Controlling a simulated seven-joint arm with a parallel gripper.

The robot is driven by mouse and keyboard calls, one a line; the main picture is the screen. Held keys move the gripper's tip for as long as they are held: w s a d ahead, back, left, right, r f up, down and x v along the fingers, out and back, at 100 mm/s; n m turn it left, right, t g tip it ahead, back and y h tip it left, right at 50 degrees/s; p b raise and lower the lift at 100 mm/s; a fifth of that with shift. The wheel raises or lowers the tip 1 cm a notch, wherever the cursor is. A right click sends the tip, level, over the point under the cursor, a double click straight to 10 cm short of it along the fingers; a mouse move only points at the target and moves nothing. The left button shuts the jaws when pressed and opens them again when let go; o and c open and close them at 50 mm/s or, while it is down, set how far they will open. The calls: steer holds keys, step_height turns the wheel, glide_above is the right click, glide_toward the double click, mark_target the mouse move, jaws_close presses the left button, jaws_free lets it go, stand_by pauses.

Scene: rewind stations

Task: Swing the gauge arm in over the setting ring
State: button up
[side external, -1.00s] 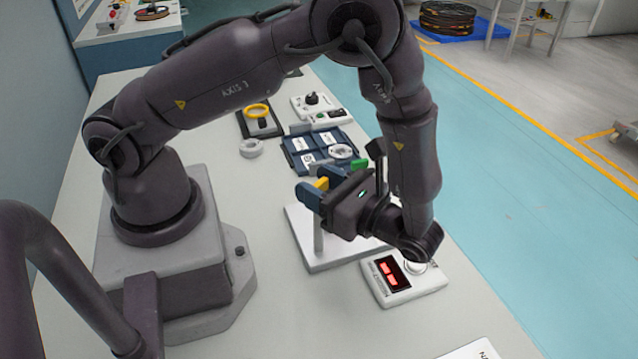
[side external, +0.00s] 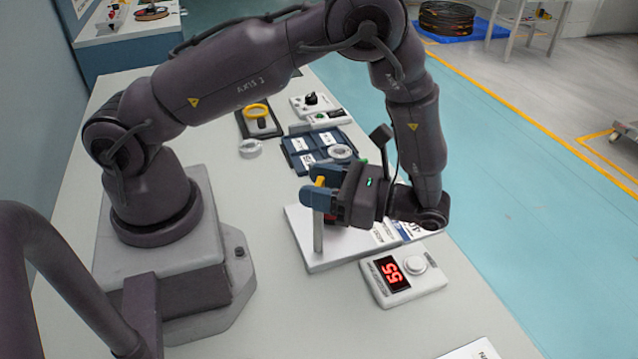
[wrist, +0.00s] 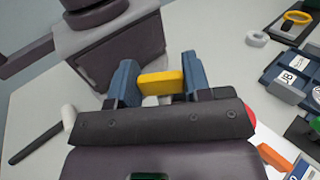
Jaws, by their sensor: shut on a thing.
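My gripper (side external: 319,186) has blue fingers and is shut on a yellow block (wrist: 162,83), which appears to be the gauge arm's grip. In the side view only a little of the yellow shows between the fingers. The gripper is above the left part of a white gauge base (side external: 318,262). A grey post (side external: 318,235) stands on this base just below the fingers. The rest of the gauge arm is hidden by my gripper. I cannot make out a setting ring on the base. A red part (wrist: 249,113) and an orange part (wrist: 273,157) show past the gripper's right side.
A white box with a red display (side external: 393,273) reading 55 and a round knob stands in front of the base.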

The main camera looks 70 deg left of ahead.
steer(key=o, duration=1.3)
steer(key=shift+w+d+r, duration=0.5)
steer(key=shift+w+r, duration=0.15)
steer(key=shift+r, duration=0.5)
steer(key=shift+w+d+r, duration=0.55)
steer(key=shift+w+r, duration=0.15)
steer(key=shift+r, duration=0.5)
steer(key=shift+w+d+r, duration=0.5)
steer(key=shift+w+r, duration=0.15)
steer(key=shift+r, duration=0.5)
steer(key=shift+a, duration=0.1)
